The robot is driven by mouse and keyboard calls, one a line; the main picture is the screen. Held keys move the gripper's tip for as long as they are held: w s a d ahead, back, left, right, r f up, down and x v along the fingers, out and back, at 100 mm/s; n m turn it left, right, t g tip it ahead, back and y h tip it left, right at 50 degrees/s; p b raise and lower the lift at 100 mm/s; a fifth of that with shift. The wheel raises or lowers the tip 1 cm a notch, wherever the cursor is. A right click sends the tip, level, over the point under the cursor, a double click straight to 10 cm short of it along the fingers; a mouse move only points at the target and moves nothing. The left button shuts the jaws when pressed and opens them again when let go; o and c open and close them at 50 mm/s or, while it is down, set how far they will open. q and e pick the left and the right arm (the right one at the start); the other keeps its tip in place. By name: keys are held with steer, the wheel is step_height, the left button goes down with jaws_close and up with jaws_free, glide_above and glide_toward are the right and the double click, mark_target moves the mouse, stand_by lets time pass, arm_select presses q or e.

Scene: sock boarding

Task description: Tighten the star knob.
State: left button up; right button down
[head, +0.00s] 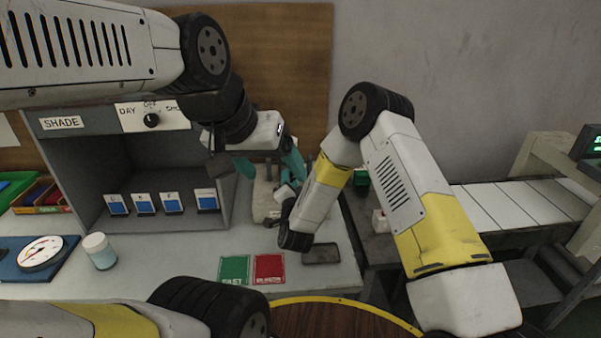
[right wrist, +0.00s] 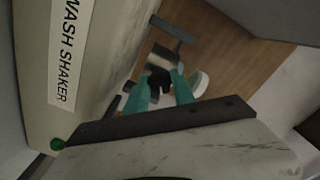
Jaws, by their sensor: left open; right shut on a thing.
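The star knob (right wrist: 158,80) is dark. In the right wrist view it sits between the teal fingers of my right gripper (right wrist: 162,92), which is shut on it. In the head view my right gripper (head: 287,191) is at the wash shaker, and the knob is too small and covered to make out. The wash shaker (head: 263,203) is a beige box, and its labelled side (right wrist: 110,60) fills the left of the right wrist view. My left gripper (head: 271,168) is open above and behind the right one, its teal fingers spread, with nothing seen between them.
A grey shade box (head: 227,205) with several blue cards stands left of the shaker. A jar (head: 99,252) and a round dial (head: 42,252) are at the left. Green (head: 235,269) and red (head: 269,268) cards lie in front, beside a dark flat block (head: 321,254).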

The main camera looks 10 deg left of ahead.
steer(key=m, duration=0.5)
steer(key=shift+f+m, duration=0.1)
steer(key=shift+m, duration=0.2)
steer(key=m, duration=1.1)
steer(key=shift+m, duration=0.4)
steer(key=m, duration=0.5)
steer(key=shift+m, duration=0.3)
steer(key=c, duration=1.1)
jaws_free()
steer(key=shift+r, duration=0.2)
